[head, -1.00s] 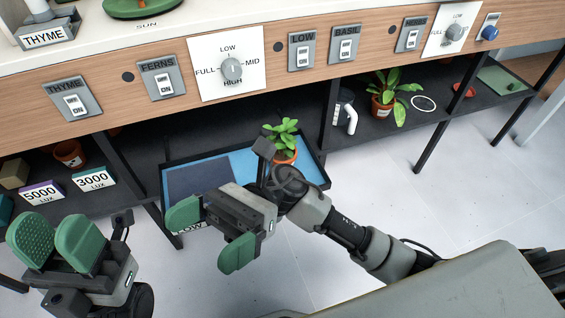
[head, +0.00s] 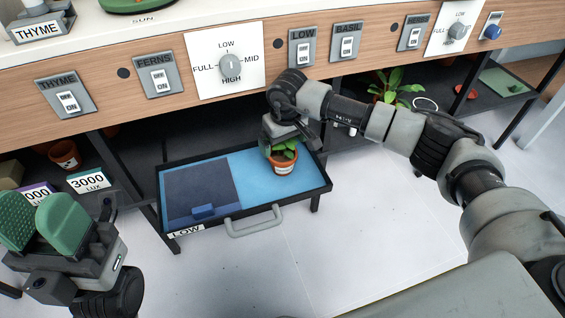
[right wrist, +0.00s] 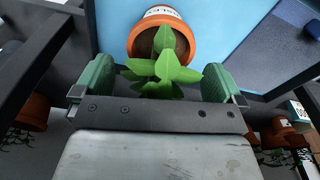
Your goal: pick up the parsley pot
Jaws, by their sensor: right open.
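The parsley pot (head: 284,162) is a terracotta pot with green leaves. It stands on the light blue right part of the pulled-out drawer (head: 249,208) labelled LOW. In the right wrist view, the pot (right wrist: 180,22) has a partly readable label ending in "SLEY". My right gripper (head: 284,138) is over the plant, pointing down, and partly hides it. In the right wrist view, the green fingers of the right gripper (right wrist: 155,82) are apart, with leaves between them and the pot's rim just beyond. My left gripper (head: 40,205) is at the left edge, empty, its green fingers apart.
The counter with switches and dials (head: 228,67) overhangs the drawer. Another potted plant (head: 390,88) stands on the shelf to the right. A 3000 lux box (head: 90,181) and a terracotta pot (head: 64,154) sit left.

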